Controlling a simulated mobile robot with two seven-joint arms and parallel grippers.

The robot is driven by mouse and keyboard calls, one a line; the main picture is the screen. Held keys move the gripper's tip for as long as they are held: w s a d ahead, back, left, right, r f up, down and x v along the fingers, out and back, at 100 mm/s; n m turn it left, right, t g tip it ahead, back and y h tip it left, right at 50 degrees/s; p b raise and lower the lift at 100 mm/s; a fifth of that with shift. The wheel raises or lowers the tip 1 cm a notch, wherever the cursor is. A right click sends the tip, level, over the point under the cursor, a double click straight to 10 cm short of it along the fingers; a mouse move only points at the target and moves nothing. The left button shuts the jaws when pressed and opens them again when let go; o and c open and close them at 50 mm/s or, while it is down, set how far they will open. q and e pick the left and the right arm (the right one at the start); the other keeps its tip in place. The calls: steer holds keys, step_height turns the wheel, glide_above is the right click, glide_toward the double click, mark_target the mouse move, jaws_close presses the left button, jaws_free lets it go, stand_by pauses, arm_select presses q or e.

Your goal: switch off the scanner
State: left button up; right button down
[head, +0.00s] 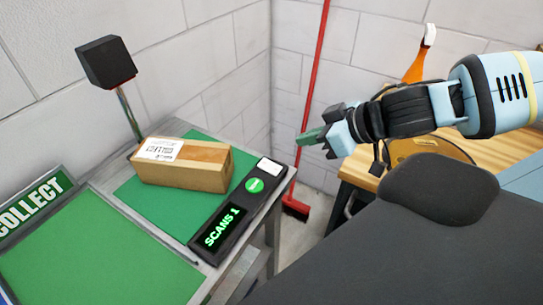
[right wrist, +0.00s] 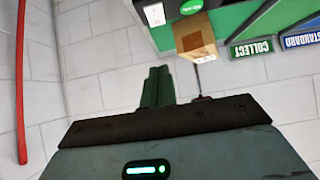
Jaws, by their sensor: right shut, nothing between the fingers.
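The scanner's black head (head: 106,62) stands on a thin pole behind the bench mat. A black console (head: 235,212) along the bench's right edge has a lit "SCANS 1" display (head: 224,227), a round green button (head: 255,185) and a white patch (head: 269,167). The green button (right wrist: 191,5) also shows at the top of the right wrist view. My right gripper (head: 310,137) is shut and empty, in the air right of and above the console, apart from it. Its green fingers (right wrist: 157,88) are together in the right wrist view. My left gripper is not in view.
A cardboard parcel (head: 185,175) with a white label lies on the green mat (head: 135,205) beside the console. A green "COLLECT" sign (head: 36,205) stands at left. A red broom (head: 317,70) leans near the wall corner. A wooden table (head: 365,165) is at right.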

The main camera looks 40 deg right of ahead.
steer(key=shift+f, duration=0.1)
steer(key=b, duration=0.4)
glide_toward(261, 161)
steer(key=shift+w+a+r, duration=0.15)
steer(key=shift+w+r, duration=0.25)
steer(key=shift+w, duration=0.1)
steer(key=shift+w+a+r, duration=0.2)
steer(key=shift+w+r, duration=0.25)
steer(key=shift+w, duration=0.1)
steer(key=shift+w+a+f, duration=0.1)
steer(key=shift+w+f, duration=0.2)
steer(key=shift+w, duration=0.2)
steer(key=shift+w+a+f+b, duration=0.1)
steer(key=shift+w+f, duration=0.1)
steer(key=shift+f, duration=0.6)
steer(key=shift+w+a+f+b, duration=0.1)
steer(key=shift+w+f+b, duration=0.1)
steer(key=shift+f, duration=0.55)
steer(key=shift+w+a+f+b, duration=0.1)
steer(key=shift+w+f, duration=0.1)
steer(key=shift+f, duration=0.6)
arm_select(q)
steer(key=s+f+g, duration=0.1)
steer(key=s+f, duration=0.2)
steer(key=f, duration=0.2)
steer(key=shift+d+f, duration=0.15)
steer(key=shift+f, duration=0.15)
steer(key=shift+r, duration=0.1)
